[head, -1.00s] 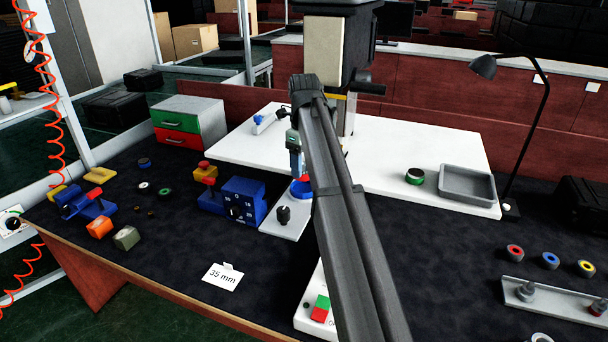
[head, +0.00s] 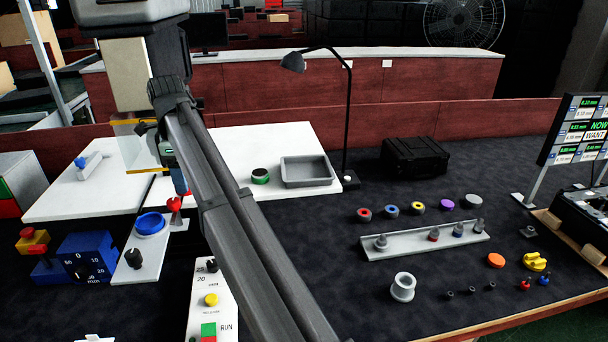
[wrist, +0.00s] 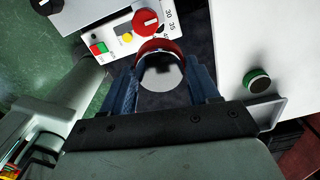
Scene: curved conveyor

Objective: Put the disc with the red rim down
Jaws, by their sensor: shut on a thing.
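My gripper (wrist: 163,88) is shut on the disc with the red rim (wrist: 140,51), whose pale round face points up at the wrist camera. The disc sits between the blue fingertips, over a dark surface. In the head view my gripper (head: 181,182) points down near the front edge of the white board, partly hidden by my arm. A red shape (head: 175,204) shows just below the fingertips there; I cannot tell whether it is the held disc. Whether the disc touches anything beneath is not clear.
A blue round dish (head: 150,222) on a white plate lies left of my gripper. The white control panel (head: 198,325) stands in front. A green-rimmed disc (head: 260,176) and grey tray (head: 307,172) are on the white board. Several coloured rings lie right, near a grey peg rack (head: 400,249).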

